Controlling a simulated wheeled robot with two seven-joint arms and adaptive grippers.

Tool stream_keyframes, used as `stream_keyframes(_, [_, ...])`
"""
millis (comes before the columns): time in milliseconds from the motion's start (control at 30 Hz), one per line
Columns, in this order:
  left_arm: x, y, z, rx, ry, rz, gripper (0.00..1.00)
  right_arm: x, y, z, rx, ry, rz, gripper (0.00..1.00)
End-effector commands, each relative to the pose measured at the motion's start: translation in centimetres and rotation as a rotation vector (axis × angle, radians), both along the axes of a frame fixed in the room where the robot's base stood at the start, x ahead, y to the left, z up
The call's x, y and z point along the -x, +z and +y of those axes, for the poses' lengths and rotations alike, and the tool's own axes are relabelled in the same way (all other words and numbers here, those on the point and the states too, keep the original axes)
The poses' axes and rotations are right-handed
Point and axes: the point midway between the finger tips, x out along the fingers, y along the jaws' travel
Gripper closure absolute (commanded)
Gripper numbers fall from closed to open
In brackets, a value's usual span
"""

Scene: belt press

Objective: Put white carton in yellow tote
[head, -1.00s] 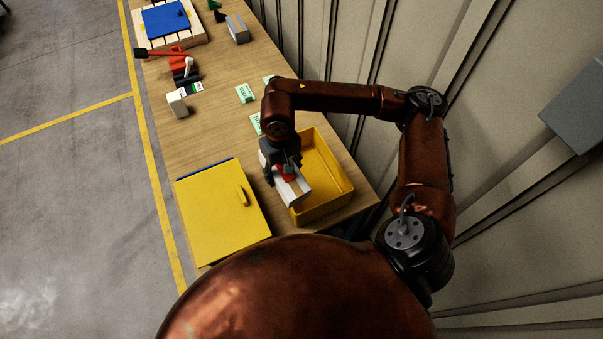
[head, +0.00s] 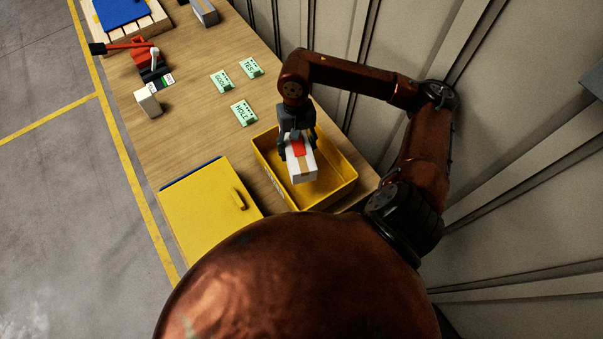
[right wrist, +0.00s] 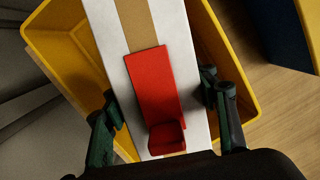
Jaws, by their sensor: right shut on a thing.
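The white carton (head: 305,172) has a tan strip and a red piece (right wrist: 158,100) on its face. My right gripper (head: 296,141) is shut on the carton and holds it over the yellow tote (head: 345,167). In the right wrist view the white carton (right wrist: 185,40) lies between the two fingers (right wrist: 165,112), with the yellow tote (right wrist: 55,35) beneath and around it. The carton hides part of the tote's inside, and I cannot tell how high it hangs above the floor of the tote. My left gripper is not in view.
A yellow lid-like panel with a handle (head: 205,210) lies left of the tote. Green labelled cards (head: 243,112) stand behind it. A red and black device (head: 148,62) and a small pale block (head: 147,102) are at the left edge. The wall is close on the right.

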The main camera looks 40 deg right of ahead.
Motion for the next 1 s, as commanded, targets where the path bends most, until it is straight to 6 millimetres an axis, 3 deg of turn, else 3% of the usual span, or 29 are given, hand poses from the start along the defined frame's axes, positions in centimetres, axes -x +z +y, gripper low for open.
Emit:
stream_keyframes(200, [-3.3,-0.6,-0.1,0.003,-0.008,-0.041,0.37,0.7,-1.1,-1.4,0.000,-0.058,0.021,1.00])
stream_keyframes(333, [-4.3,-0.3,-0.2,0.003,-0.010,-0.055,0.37,0.8,-3.0,-1.4,-0.003,-0.061,0.024,1.00])
stream_keyframes(500, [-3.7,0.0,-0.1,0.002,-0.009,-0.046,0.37,0.8,-5.8,-1.4,-0.002,-0.061,0.022,1.00])
stream_keyframes(733, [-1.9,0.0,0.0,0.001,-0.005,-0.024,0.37,0.7,-7.5,-1.4,0.000,-0.061,0.021,1.00])
stream_keyframes(1000, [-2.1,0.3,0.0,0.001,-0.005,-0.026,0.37,0.8,-10.6,-1.4,-0.001,-0.060,0.022,1.00])
